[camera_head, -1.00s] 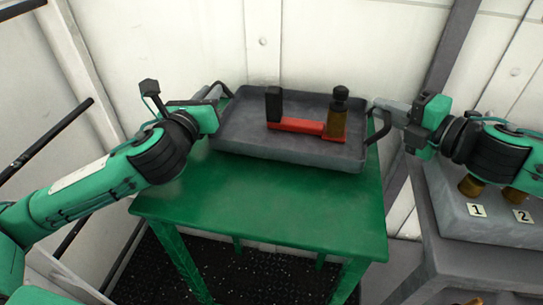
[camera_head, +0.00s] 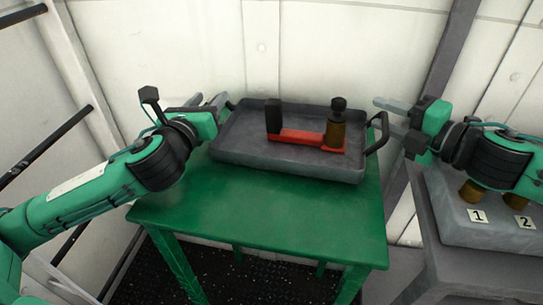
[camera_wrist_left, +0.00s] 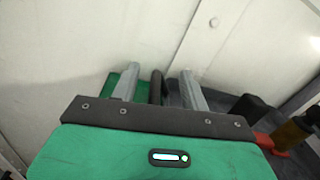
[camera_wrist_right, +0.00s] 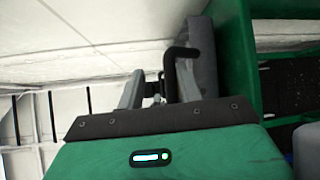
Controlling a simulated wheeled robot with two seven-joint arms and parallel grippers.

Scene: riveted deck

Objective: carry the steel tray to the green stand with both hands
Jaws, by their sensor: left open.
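The grey steel tray (camera_head: 255,153) lies flat on the green stand (camera_head: 270,207), toward its back. It holds a red piece (camera_head: 300,137) with a black block at its left end and a brass, black-capped bottle (camera_head: 335,132) at its right end. My left gripper (camera_head: 210,100) is open at the tray's left end; in the left wrist view the dark left handle (camera_wrist_left: 156,86) shows between its spread fingers. My right gripper (camera_head: 385,115) is open beside the right handle (camera_head: 379,132). In the right wrist view that handle (camera_wrist_right: 170,62) shows at its fingertips, with a gap between the fingers.
A grey bench at the right carries a raised block (camera_head: 470,222) with brass pieces and labels 1 and 2. White riveted walls (camera_head: 330,50) stand close behind the stand. The stand's front top is clear. Dark rails (camera_head: 50,143) run at the left.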

